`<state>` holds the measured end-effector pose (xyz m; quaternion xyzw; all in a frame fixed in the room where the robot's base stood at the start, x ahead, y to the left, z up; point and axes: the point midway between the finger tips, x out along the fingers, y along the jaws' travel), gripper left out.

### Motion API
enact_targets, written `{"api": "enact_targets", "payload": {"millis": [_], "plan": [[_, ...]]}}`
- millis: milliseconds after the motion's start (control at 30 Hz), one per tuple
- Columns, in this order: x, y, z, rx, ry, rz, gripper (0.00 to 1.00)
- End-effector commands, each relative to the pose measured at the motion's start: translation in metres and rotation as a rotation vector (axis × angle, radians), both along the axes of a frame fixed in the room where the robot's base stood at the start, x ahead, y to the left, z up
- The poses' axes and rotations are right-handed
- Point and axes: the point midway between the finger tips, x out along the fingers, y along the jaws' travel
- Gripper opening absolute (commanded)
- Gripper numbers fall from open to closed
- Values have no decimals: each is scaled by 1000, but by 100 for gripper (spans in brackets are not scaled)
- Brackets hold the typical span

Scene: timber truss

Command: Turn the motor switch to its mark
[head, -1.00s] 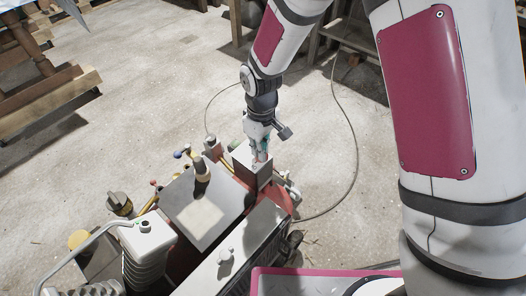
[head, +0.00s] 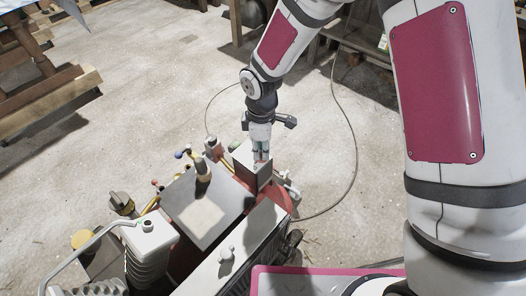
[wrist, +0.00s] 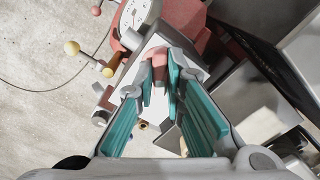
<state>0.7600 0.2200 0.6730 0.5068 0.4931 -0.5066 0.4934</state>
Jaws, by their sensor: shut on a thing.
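My gripper (head: 261,162) points down onto the top of a grey box (head: 250,178) on the machine. In the wrist view, the teal-padded fingers of my gripper (wrist: 160,82) are closed on a small pinkish-red piece, which I take to be the motor switch (wrist: 159,61). It stands on the pale top of the box (wrist: 152,42). The fingers hide most of the switch, and I cannot make out its mark or its angle.
Knobbed levers (head: 188,153) stand left of the box. A tilted grey panel (head: 180,197) and a ribbed white part with a bent pipe (head: 148,243) lie nearer. A timber stack (head: 45,105) is at far left.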

Motion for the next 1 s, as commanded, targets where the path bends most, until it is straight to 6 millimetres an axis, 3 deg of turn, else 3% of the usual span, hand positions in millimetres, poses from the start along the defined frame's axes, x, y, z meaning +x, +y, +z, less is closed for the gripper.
{"api": "enact_targets", "payload": {"millis": [233, 700, 1000], "plan": [[-1, -1, 1, 1, 2, 342, 0], [0, -1, 0, 0, 1, 444, 0], [-1, -1, 1, 2, 1, 811, 0]]}}
